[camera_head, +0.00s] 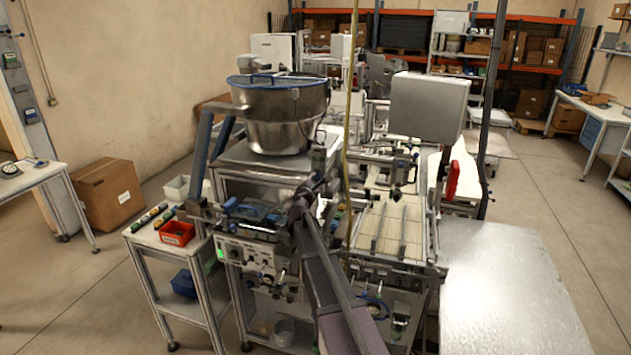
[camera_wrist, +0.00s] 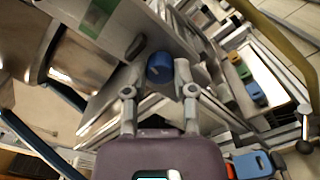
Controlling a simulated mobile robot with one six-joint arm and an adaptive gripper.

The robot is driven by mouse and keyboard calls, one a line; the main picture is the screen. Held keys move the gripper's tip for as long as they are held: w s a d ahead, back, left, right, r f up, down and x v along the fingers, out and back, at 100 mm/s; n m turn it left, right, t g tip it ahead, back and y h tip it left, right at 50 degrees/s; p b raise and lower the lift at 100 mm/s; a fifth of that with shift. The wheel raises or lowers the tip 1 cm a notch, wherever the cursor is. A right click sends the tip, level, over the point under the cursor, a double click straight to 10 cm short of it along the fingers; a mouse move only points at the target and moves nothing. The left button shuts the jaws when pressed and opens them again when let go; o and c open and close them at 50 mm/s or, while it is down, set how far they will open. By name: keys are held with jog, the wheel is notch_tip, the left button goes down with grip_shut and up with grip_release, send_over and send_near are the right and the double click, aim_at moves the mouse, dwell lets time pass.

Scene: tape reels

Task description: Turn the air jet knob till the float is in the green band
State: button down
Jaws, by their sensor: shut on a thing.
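The blue knob (camera_wrist: 160,67) is round and sits between the fingertips in the wrist view. My gripper (camera_wrist: 162,72) is shut on it, with one finger on each side. In the head view my gripper (camera_head: 300,205) is at the front of the machine, small and dark, and the knob cannot be made out there. A green patch (camera_wrist: 97,16) on a pale strip shows at the top left of the wrist view. I cannot tell whether it is the gauge's band, and no float can be made out.
A steel bowl (camera_head: 278,110) with a blue rim stands behind my gripper. A side table holds a red bin (camera_head: 177,233) at the left. Machine rails (camera_head: 390,225) lie close on the right. A bare metal tabletop (camera_head: 510,290) is further right; open floor lies beyond.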

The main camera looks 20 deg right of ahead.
jog(key=shift+w, duration=0.1)
dwell(0.3)
jog(key=shift+c, duration=2.2)
grip_release()
jog(key=v, duration=1.2)
